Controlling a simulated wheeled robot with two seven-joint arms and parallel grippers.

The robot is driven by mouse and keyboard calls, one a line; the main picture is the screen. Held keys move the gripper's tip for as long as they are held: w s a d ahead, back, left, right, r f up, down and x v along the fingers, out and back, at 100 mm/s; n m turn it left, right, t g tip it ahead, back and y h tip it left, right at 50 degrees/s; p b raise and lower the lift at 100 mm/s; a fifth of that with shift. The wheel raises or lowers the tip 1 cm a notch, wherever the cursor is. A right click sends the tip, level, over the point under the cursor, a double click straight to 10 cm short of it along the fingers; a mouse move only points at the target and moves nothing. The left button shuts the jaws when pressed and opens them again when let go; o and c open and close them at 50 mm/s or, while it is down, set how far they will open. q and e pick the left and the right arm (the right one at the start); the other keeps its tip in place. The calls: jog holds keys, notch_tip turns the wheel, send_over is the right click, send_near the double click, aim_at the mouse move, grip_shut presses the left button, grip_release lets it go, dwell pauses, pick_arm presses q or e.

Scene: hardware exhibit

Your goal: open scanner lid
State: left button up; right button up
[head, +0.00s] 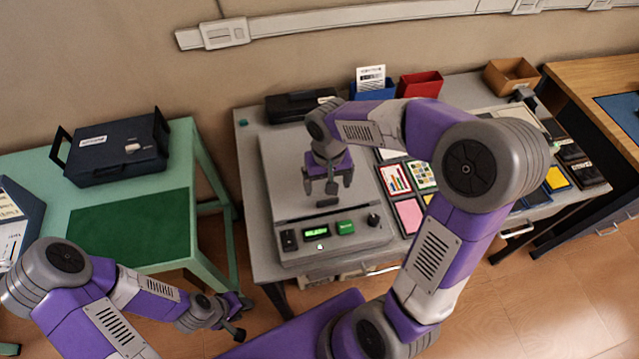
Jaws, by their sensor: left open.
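The scanner is a wide grey flatbed machine with a control panel (330,236) of dark buttons and a lit green display along its front. Its flat grey lid (290,195) lies down, shut. A small dark handle (327,202) shows near the lid's front edge. My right gripper (328,186) hangs over the lid just behind this handle, pointing down, with its dark fingers apart and nothing between them. I cannot tell whether it touches the lid. My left gripper (238,318) is open and empty, low in front of the tables, away from the scanner.
A green table (180,150) on the left holds a dark case (115,150). Right of the scanner lie colour cards (410,213) and dark boxes (575,160). A black device (297,105), blue holder and red bin (420,85) stand behind. My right arm spans the scanner's right side.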

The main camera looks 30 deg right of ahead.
aim_at(328, 200)
jog(key=f, duration=0.2)
jog(key=f+b, duration=0.1)
jog(key=f, duration=0.4)
jog(key=shift+s+b, duration=0.35)
jog(key=shift+b, duration=0.05)
jog(key=shift+c, duration=0.3)
jog(key=c, duration=1.4)
jog(key=shift+r, duration=0.1)
jog(key=shift+c, duration=0.3)
